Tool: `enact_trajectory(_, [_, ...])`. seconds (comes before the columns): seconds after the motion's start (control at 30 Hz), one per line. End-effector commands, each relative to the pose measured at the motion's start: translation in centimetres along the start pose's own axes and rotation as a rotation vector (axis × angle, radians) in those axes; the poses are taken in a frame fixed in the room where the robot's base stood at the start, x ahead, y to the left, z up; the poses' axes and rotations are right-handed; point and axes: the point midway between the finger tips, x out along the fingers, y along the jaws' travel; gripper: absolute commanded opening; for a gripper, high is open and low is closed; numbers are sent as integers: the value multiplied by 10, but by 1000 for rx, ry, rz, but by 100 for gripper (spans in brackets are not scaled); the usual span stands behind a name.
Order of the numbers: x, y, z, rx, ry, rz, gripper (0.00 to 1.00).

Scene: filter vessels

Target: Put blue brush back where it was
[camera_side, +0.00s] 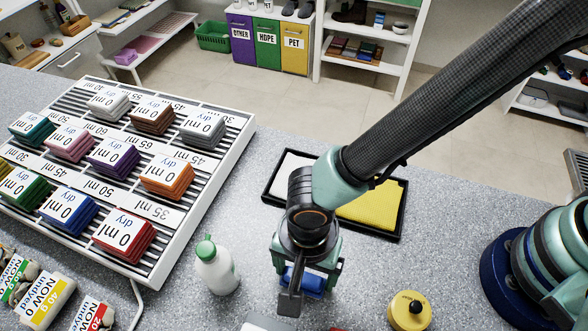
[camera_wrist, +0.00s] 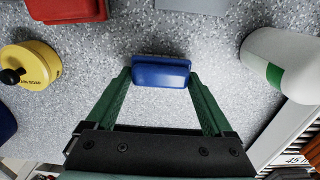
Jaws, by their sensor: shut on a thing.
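The blue brush (camera_side: 304,281) is a small blue block between the fingers of my gripper (camera_side: 298,287). In the wrist view the blue brush (camera_wrist: 160,73) lies crosswise between the green fingertips of my gripper (camera_wrist: 159,78), which are shut on its two ends. A thin brownish edge shows along its far side. In the side view my gripper hides part of the brush. It is over the grey speckled counter (camera_side: 240,310), and I cannot tell whether the brush touches it.
A white bottle (camera_side: 216,271) stands left of my gripper, and a yellow round pot (camera_side: 409,311) right. A black-rimmed tray (camera_side: 403,211) lies behind. A white slatted rack (camera_side: 177,241) holds coloured stacks.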

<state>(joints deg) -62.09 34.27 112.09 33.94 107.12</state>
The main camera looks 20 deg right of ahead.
Motion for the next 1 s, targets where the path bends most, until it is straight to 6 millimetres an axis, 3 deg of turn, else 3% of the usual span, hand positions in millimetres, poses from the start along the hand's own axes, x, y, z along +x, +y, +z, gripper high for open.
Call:
enact_trajectory(0.13, [3,0,0,0,0,1,26])
enact_trajectory(0.17, [3,0,0,0,0,0,98])
enact_trajectory(0.57, [-7,0,0,0,-1,-2,100])
enact_trajectory(1.0, [-90,-1,1,0,-2,-5,100])
